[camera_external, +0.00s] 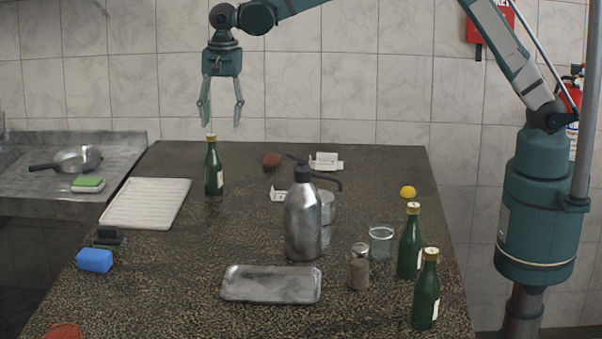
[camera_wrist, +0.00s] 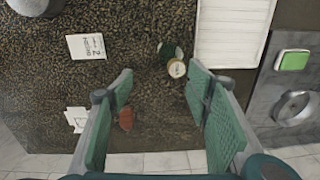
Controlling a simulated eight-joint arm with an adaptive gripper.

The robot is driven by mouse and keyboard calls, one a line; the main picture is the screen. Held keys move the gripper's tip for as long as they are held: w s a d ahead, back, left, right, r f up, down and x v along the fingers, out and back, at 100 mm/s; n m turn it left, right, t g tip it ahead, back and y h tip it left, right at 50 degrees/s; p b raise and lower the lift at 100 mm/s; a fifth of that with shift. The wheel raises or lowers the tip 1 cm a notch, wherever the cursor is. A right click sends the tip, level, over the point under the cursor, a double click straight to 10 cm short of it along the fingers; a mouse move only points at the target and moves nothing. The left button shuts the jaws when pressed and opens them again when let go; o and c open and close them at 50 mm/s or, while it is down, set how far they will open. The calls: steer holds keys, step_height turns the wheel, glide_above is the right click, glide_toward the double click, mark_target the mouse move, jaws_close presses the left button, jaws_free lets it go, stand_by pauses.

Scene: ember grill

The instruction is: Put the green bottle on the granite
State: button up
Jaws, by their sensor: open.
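A green bottle (camera_external: 213,172) with a pale label and gold cap stands upright on the dark speckled granite counter (camera_external: 190,265), near the back left. My gripper (camera_external: 221,115) is open and empty, pointing down above and near this bottle, with its fingertips apart. In the wrist view, the bottle (camera_wrist: 171,53) is seen from above, its cap just beyond the open fingers of my gripper (camera_wrist: 161,80), nearer the right one. Two more green bottles, one behind (camera_external: 410,250) and one in front (camera_external: 426,295), stand upright on the counter at the front right.
A white ribbed tray (camera_external: 146,203) lies left of the back bottle. A large metal bottle (camera_external: 303,225) stands mid-counter behind a metal tray (camera_external: 270,297). A glass (camera_external: 381,242), a shaker (camera_external: 359,268) and a lemon (camera_external: 407,192) are to the right. A blue block (camera_external: 94,260) lies left.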

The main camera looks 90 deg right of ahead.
steer(key=s+r+n+t, duration=0.1)
steer(key=s+r+n, duration=0.2)
steer(key=s+r, duration=0.45)
steer(key=s+r+n+t, duration=0.1)
steer(key=s+r+n, duration=0.25)
steer(key=s, duration=0.75)
steer(key=s+r+n+t, duration=0.1)
steer(key=s+r+n, duration=0.2)
steer(key=s+r, duration=0.5)
steer(key=s+f+n+t, duration=0.1)
steer(key=s+f+n, duration=0.2)
steer(key=s, duration=0.7)
steer(key=s+f+n+t, duration=0.1)
steer(key=s+f+n, duration=0.2)
steer(key=s, duration=0.7)
steer(key=s+f+n+t, duration=0.1)
steer(key=s+f+n, duration=0.2)
steer(key=s, duration=0.7)
steer(key=shift+f+t, duration=0.3)
steer(key=shift+f, duration=0.05)
